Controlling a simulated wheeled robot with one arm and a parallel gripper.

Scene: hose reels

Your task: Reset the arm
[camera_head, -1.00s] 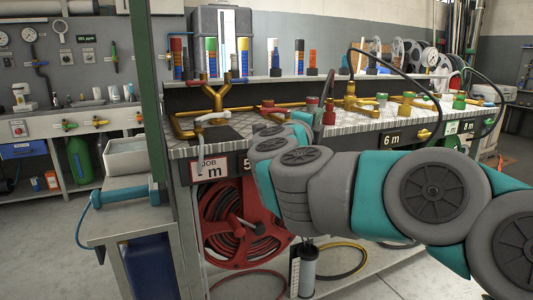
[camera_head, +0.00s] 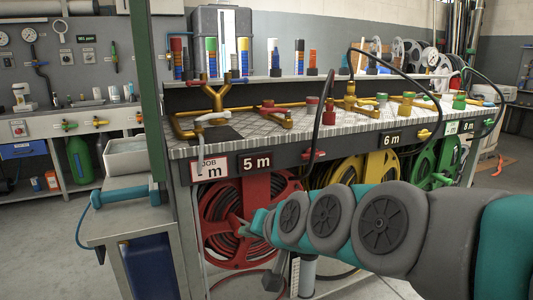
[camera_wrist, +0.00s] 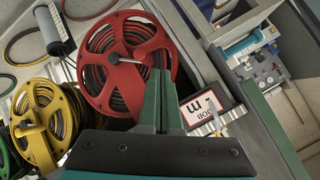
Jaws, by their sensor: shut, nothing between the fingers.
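My gripper (camera_head: 243,224) is in front of the red hose reel (camera_head: 222,205) under the bench in the head view. In the wrist view its two green fingers (camera_wrist: 158,98) are together with nothing between them. They overlap the lower right part of the red reel (camera_wrist: 110,75) in that picture; I cannot tell how far apart they are in depth. My teal and grey arm comes in from the right edge of the head view.
The workbench (camera_head: 300,150) carries brass pipes and valves. A yellow reel (camera_head: 350,170) and a green reel (camera_head: 420,165) sit under it. A green post (camera_head: 147,90) and a small side table (camera_head: 125,205) stand at the left. Grey floor is open at lower left.

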